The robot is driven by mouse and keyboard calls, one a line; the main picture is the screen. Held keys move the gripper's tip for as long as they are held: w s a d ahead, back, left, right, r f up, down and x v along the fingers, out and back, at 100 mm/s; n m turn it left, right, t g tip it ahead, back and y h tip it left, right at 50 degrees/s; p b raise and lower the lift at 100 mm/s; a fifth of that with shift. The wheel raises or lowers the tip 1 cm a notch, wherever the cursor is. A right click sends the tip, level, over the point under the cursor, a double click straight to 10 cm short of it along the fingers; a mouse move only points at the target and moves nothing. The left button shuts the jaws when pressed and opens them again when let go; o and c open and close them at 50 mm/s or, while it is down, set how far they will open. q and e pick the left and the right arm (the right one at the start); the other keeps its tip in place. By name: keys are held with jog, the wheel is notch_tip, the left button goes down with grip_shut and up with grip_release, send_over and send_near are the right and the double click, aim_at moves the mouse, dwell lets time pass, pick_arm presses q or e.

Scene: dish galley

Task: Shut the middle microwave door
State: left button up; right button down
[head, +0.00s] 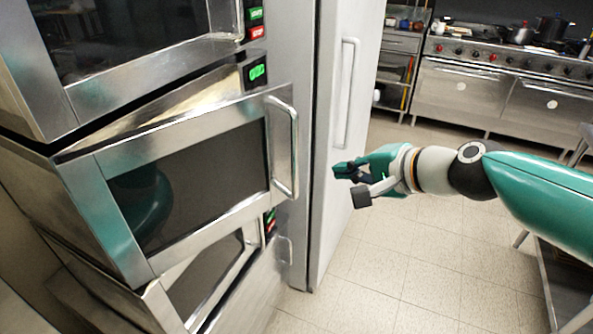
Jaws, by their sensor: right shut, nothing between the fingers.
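The middle microwave door (205,215) stands ajar, swung out from the steel body, with its hinge side at the left. Its dark window (195,180) faces me and reflects some green. The vertical bar handle (292,147) is on the door's right side. Above the door a wedge of gap shows, and a lit green display (257,72) sits behind it. My right gripper (354,182) is shut and empty, to the right of the handle and apart from it. My left gripper is not in view.
Another microwave (150,40) sits above and one (205,280) below. A tall light-coloured cabinet with a long handle (347,95) stands just right of the stack. A steel range (460,90) with pots is at the back. The tiled floor (420,260) is open at right.

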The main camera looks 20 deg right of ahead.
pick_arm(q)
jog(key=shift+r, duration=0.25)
pick_arm(e)
jog(key=w+r+x, duration=0.1)
jog(key=r+x, duration=0.1)
jog(key=x, duration=1.1)
